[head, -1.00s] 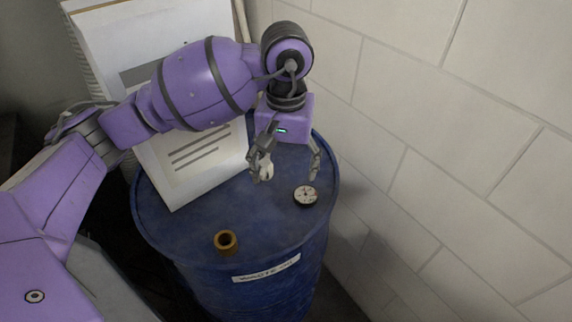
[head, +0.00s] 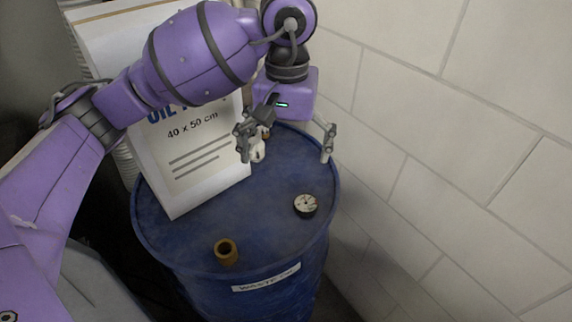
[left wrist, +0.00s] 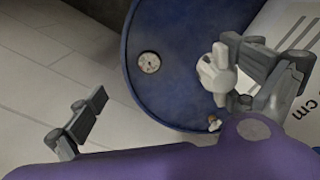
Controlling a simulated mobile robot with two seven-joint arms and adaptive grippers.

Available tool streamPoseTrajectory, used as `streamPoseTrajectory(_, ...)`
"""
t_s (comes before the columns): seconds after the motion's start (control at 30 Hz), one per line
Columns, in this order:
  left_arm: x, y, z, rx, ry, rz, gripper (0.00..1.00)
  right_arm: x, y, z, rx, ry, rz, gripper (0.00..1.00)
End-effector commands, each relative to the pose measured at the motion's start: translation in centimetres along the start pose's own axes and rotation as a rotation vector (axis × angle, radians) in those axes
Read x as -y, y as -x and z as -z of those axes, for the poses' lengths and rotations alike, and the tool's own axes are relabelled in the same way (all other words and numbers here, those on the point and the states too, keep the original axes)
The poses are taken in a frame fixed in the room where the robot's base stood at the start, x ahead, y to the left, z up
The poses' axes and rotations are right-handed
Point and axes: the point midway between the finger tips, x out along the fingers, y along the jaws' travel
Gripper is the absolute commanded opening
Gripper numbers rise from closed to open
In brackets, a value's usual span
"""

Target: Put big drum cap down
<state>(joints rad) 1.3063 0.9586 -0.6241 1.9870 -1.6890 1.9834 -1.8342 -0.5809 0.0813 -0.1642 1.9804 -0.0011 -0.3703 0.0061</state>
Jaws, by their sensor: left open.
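A white lobed piece, apparently the big drum cap (head: 258,151), is beside the left-hand finger of my left gripper (head: 287,148). It also shows close up in the left wrist view (left wrist: 214,75). It appears to be off the drum top; I cannot tell whether it touches the finger. My left gripper is open, its fingers wide apart above the far part of the blue drum (head: 200,222). My right gripper is out of view.
A round dial gauge (head: 305,205) sits on the drum's right side. A white box (head: 190,180) leans at the left rear. A small brass-coloured fitting (left wrist: 214,123) is near the drum's rim. A block wall (head: 450,160) closes in the right side.

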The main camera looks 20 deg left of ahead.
Motion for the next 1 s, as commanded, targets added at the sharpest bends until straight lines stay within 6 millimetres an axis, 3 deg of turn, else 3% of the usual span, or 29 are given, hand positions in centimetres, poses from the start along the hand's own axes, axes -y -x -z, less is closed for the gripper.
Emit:
streamPoseTrajectory(0.37,0.05,1.00,-0.03,0.002,0.000,0.001,1.00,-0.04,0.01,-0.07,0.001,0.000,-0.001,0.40)
streamPoseTrajectory(1.0,0.03,0.98,-0.03,0.002,0.000,0.001,0.17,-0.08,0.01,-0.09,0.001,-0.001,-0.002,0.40)
